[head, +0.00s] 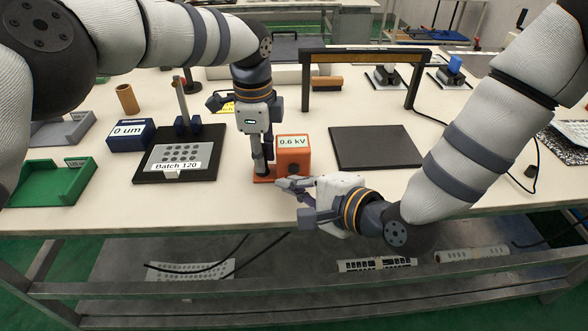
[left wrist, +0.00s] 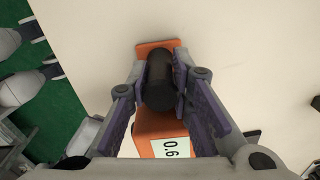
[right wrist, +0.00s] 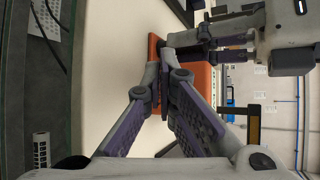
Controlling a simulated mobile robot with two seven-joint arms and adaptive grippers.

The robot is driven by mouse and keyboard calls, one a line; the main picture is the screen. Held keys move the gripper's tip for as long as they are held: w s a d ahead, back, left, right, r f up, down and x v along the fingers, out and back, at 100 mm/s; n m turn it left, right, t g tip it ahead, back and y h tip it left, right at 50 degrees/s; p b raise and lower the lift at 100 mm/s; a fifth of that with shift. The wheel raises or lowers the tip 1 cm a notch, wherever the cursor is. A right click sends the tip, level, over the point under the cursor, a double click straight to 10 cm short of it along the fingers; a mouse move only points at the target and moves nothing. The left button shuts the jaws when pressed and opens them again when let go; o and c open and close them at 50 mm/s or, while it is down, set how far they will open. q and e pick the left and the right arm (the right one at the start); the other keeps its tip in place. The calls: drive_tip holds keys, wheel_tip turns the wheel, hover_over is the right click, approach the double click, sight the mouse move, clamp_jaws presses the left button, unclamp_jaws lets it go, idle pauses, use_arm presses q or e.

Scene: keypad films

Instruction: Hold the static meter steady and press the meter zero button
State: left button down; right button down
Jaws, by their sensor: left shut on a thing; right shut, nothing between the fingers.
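The static meter (head: 300,160) is an orange box with a white display reading 0.6 kV, standing near the table's front edge. A dark round spot shows on its front face, perhaps the zero button; I cannot tell. A black upright handle (left wrist: 160,82) rises from its orange base plate (left wrist: 157,46). My left gripper (head: 263,166) points down and is shut on this handle, with a finger on either side. My right gripper (head: 283,184) is shut and empty, low in front of the meter. In the right wrist view its fingertips (right wrist: 168,72) overlap the orange base; contact is unclear.
A dark flat pad (head: 375,147) lies right of the meter, with a black gantry frame (head: 362,58) behind. Left are a Batch 120 plate (head: 172,160), a blue 0 um block (head: 131,135) and a green tray (head: 52,184). The front edge is close to my right gripper.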

drive_tip(key=shift+w, duration=0.1)
idle(0.7)
drive_tip(key=shift+w, duration=0.35)
drive_tip(key=shift+w, duration=0.4)
idle(0.5)
idle(0.4)
drive_tip(key=shift+s, duration=0.85)
drive_tip(key=shift+s+f, duration=0.1)
drive_tip(key=shift+s, duration=2.4)
